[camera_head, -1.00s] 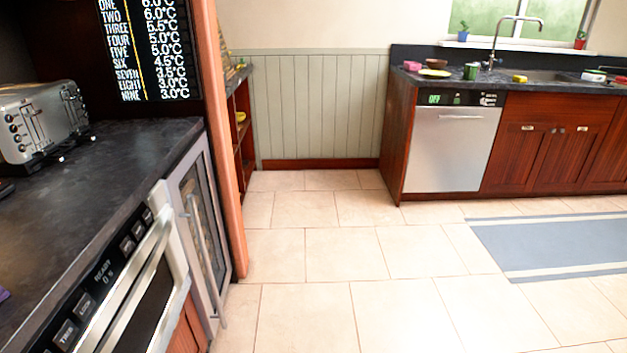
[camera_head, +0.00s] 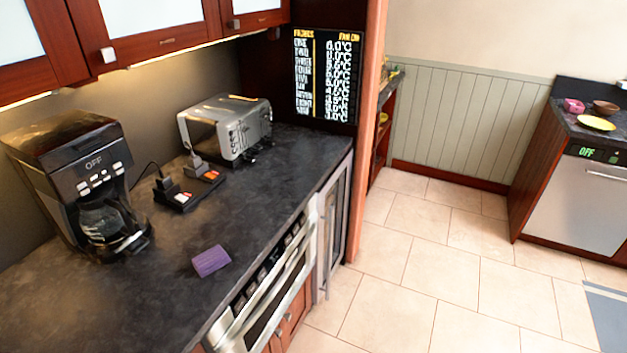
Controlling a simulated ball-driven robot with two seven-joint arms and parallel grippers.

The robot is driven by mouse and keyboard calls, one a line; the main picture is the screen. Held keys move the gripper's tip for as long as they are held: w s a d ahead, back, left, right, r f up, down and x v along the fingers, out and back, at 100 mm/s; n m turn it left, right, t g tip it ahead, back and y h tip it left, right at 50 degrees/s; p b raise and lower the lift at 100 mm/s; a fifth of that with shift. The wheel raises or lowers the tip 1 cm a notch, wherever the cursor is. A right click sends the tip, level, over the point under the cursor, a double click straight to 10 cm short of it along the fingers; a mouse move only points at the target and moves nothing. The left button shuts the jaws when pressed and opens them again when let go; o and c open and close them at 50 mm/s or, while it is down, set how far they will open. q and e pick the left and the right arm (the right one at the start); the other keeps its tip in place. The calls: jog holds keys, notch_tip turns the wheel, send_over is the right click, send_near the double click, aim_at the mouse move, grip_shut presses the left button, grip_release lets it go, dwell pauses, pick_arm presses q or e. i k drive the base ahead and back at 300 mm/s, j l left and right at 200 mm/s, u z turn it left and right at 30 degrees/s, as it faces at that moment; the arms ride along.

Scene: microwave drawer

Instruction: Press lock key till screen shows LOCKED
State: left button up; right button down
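The microwave drawer (camera_head: 268,310) is built in under the dark counter, with a steel front and a long handle. Its dark control strip (camera_head: 270,262) runs along the top edge and carries several buttons. I see the strip at a steep angle, so the key labels and the screen text are too small to read, and I cannot pick out the lock key. Neither of my grippers is in the picture.
The counter (camera_head: 262,195) holds a coffee maker (camera_head: 70,160), a toaster (camera_head: 245,128), a small black device (camera_head: 175,197) and a purple sponge (camera_head: 211,260). A dishwasher (camera_head: 578,210) stands at the right. The tiled floor (camera_head: 450,270) between is open.

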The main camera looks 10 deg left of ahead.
aim_at(261, 276)
jog(key=u, duration=0.7)
jog(key=k+l+u, duration=0.15)
jog(key=l, duration=0.15)
jog(key=k+l+u, duration=0.15)
jog(key=l, duration=0.15)
jog(key=i+l, duration=0.05)
